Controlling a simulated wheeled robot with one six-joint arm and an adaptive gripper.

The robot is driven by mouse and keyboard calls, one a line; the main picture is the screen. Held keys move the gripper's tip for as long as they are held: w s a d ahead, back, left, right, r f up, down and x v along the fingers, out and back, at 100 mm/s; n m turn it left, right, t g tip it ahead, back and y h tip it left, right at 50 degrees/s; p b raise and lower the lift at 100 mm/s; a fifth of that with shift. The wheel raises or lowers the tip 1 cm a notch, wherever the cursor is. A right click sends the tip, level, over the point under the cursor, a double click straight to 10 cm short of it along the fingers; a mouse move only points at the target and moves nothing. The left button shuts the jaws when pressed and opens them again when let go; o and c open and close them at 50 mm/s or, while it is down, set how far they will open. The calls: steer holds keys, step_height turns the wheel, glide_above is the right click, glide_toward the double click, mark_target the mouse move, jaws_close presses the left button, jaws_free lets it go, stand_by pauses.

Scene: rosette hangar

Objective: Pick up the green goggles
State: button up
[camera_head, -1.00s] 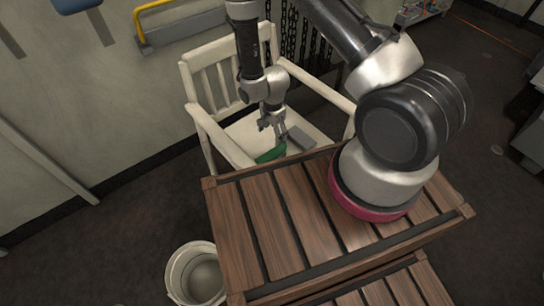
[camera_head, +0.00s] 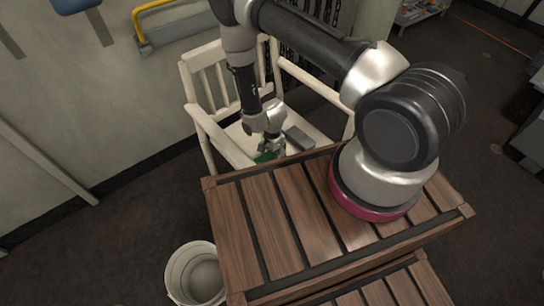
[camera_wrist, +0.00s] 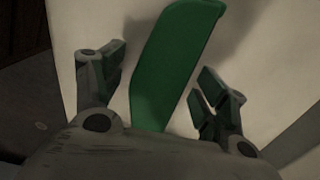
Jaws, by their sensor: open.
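The green goggles (camera_wrist: 168,62) lie on the white seat of the chair (camera_head: 229,131). In the wrist view they run as a long green shape up between my two fingers, and their near end is hidden behind my gripper's body. In the head view only a small green part of the goggles (camera_head: 264,157) shows beside my gripper (camera_head: 270,152). My gripper (camera_wrist: 160,88) is open, with one finger on each side of the goggles. Gaps show between the goggles and both fingers.
A grey block (camera_head: 299,137) lies on the seat to the right of my gripper. The slatted wooden surface (camera_head: 262,215) stands close in front of the chair. A white bucket (camera_head: 178,277) is at the lower left. The chair's armrests (camera_head: 222,143) flank the seat.

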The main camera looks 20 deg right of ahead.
steer(key=c, duration=1.1)
